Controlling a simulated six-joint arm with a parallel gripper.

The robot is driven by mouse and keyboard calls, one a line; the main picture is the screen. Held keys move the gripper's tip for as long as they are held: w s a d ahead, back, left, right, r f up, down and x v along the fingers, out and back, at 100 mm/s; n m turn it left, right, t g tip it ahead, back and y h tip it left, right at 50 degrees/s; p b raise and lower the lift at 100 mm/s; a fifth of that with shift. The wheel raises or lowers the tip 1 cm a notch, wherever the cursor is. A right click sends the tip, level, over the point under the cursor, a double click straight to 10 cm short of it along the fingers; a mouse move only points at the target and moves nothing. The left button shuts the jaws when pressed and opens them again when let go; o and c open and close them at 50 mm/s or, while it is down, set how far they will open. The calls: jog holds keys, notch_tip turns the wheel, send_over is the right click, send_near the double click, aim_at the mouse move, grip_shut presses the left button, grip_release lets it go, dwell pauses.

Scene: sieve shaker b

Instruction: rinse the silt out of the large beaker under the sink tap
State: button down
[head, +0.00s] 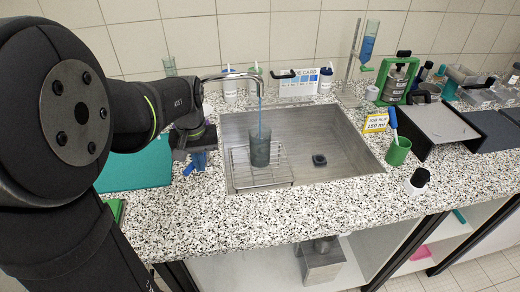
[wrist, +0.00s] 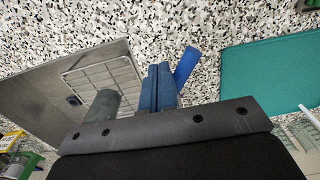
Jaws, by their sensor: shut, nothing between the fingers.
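The large beaker (head: 260,152), grey-green and upright, stands on a wire rack (head: 240,180) in the left part of the sink (head: 330,172). The tap (head: 232,76) arches over it, and a thin blue stream of water (head: 261,112) falls into it. I cannot tell how much silt is inside. My gripper (head: 200,160) is shut and empty at the sink's left side, apart from the beaker. In the wrist view its blue fingers (wrist: 158,86) are together, with the beaker (wrist: 103,106) to their left. A blue bar (wrist: 187,65) lies close to their right.
A teal mat (head: 140,166) lies left of the sink. Bottles (head: 230,84) stand behind it. A green cup (head: 398,151), a yellow-edged sign (head: 376,122) and a black-capped container (head: 418,181) are on the right. The front counter is mostly clear.

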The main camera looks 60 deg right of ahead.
notch_tip(320, 180, up, 4)
jog(key=w+a+f, duration=0.1)
jog(key=w+f, duration=0.3)
jog(key=w, duration=0.2)
jog(key=shift+w, duration=0.15)
dwell(0.7)
jog(key=shift+a+f, duration=0.1)
dwell(1.1)
jog(key=shift+s, duration=0.55)
jog(key=shift+s, duration=0.15)
jog(key=shift+s+d, duration=0.2)
jog(key=shift+s, duration=0.2)
